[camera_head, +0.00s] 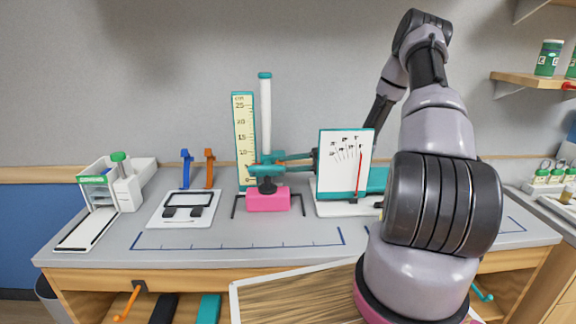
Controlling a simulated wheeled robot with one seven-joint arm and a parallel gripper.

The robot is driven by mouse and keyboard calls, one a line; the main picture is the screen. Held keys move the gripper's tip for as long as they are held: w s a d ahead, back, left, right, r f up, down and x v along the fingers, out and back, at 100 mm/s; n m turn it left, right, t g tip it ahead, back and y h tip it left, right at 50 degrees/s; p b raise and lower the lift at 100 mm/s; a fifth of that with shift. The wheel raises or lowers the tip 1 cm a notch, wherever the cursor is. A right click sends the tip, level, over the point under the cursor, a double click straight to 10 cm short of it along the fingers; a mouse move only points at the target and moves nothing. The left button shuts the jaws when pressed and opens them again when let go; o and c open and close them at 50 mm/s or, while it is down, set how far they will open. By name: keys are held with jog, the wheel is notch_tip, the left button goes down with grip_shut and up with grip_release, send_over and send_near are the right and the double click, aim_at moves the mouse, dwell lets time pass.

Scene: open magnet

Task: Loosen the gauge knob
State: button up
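A height gauge stands near the middle of the bench, with a yellow-and-teal scale (244,130), a white post (265,115) and a pink base (267,200). A dark round knob (267,187) shows low on the post, under a teal sleeve (267,168); I take it for the gauge knob. My arm reaches over from the right and passes down behind the white dial board (343,150), which hides its end. Two teal bars (293,162) run from a dark part left of the board toward the post. I cannot tell whether they are my gripper's fingers or touch the knob.
The dial board with its red needle stands close right of the gauge. Left are a white plate (184,222), blue and orange clamps (187,168) and a white-and-green device (120,178). The bench front, marked with a blue line, is mostly clear. A wood-topped panel (300,297) is in front.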

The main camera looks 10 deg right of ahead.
grip_shut()
jog(key=shift+r+h, duration=0.1)
jog(key=shift+h, duration=0.2)
jog(key=h, duration=0.3)
jog(key=r+g+h, duration=0.1)
jog(key=h, duration=0.2)
jog(key=a+g+h, duration=0.1)
jog(key=h, duration=0.2)
jog(key=shift+w+a+r, duration=0.1)
jog(key=shift+w+r, duration=0.05)
jog(key=shift+r, duration=0.2)
jog(key=shift+a+r+h, duration=0.1)
jog(key=shift+a+h, duration=0.1)
jog(key=shift+h, duration=1.4)
jog(key=shift+g, duration=0.3)
